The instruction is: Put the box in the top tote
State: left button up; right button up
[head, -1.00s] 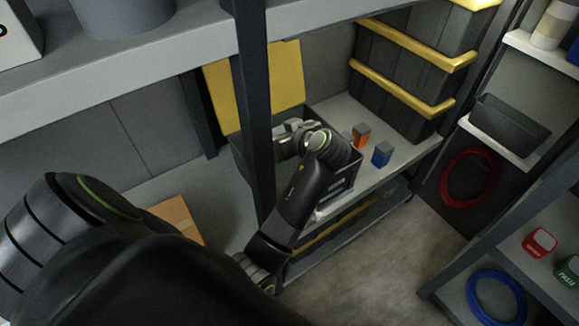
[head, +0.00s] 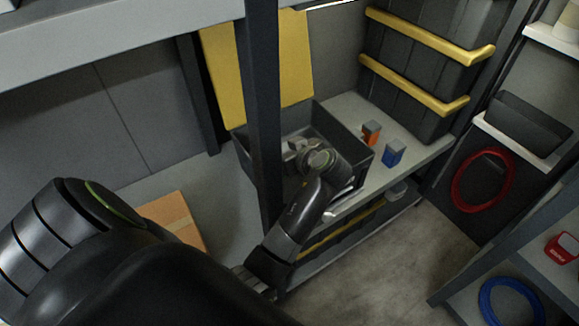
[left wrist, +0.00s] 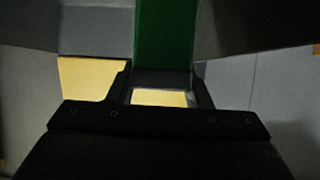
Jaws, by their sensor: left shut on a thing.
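The open dark grey tote (head: 338,128) stands on the shelf with its yellow lid (head: 222,75) raised behind it. My left arm reaches down over the tote, partly behind a dark post; its wrist end is above or inside the tote in the head view. In the left wrist view, my left gripper (left wrist: 165,82) is shut on a green box (left wrist: 165,35), which shows between the two fingers. The box cannot be made out in the head view, where the wrist and tote wall hide the fingertips. My right gripper is not in view.
An upright post (head: 262,110) stands close to my left arm. An orange box (head: 371,137) and a blue box (head: 393,153) sit right of the tote, before stacked dark totes (head: 405,85). A cardboard box (head: 175,218) lies to the left. Another yellow-edged tote (head: 340,229) is below.

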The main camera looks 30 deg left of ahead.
pick_arm(q)
notch_tip(320, 180, down, 5)
jog(key=shift+b, duration=0.5)
jog(key=shift+f, duration=0.25)
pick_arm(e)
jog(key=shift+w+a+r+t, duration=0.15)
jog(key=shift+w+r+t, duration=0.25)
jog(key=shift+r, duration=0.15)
pick_arm(q)
jog(key=shift+f, duration=0.2)
jog(key=o, duration=1)
jog(key=shift+o, duration=0.2)
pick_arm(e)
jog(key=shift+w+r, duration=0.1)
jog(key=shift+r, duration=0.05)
pick_arm(q)
jog(key=shift+r, duration=0.15)
